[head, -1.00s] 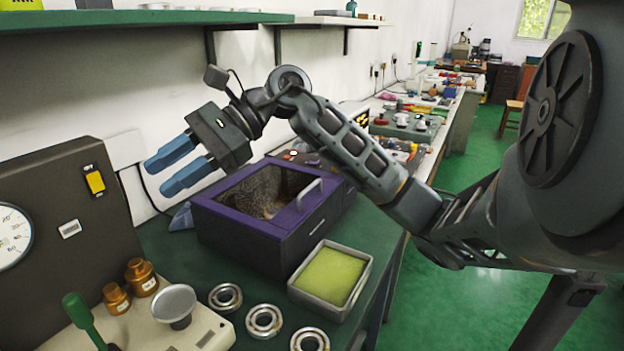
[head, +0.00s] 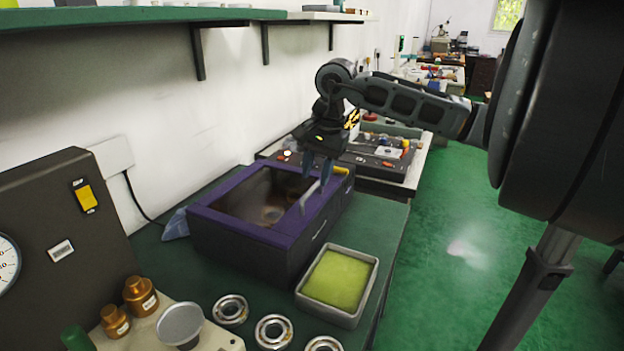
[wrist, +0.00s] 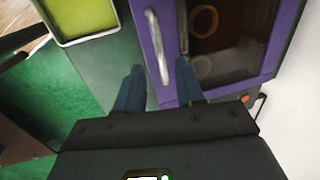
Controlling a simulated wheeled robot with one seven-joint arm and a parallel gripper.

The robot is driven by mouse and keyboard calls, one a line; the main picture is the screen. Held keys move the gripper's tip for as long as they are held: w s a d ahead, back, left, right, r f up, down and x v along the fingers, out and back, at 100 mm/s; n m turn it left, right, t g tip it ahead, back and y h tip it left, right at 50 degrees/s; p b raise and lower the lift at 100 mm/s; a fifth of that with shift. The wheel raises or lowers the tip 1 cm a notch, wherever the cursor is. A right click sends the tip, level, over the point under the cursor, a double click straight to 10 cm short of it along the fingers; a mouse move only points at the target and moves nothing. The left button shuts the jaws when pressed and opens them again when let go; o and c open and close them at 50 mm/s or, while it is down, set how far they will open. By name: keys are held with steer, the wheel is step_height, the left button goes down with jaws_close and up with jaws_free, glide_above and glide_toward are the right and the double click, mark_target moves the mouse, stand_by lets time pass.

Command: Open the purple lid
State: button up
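The purple lid (head: 217,214) lies flat on a dark box (head: 235,251) on the green bench. It has a see-through window and a pale bar handle (head: 309,198) along its right side. In the wrist view the lid (wrist: 285,40) fills the upper right, with the handle (wrist: 158,48) upright near the middle. My gripper (head: 318,170) points down at the handle. In the wrist view my gripper (wrist: 158,82) is open, with one finger on each side of the handle's line. Nothing is between the fingers. I cannot tell the exact height gap.
A tray with a yellow-green pad (head: 338,279) stands right of the box. Several bearing rings (head: 273,331) lie in front. Ring shapes (wrist: 204,22) show through the window. A dark device (head: 375,160) sits behind the box, and a green shelf (head: 140,16) hangs on the wall.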

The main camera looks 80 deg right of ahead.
mark_target(312, 189)
steer(key=shift+w+d+f, duration=0.1)
steer(key=shift+w+f, duration=0.1)
steer(key=shift+f, duration=0.6)
steer(key=shift+w+f, duration=0.15)
steer(key=shift+f, duration=0.65)
jaws_close()
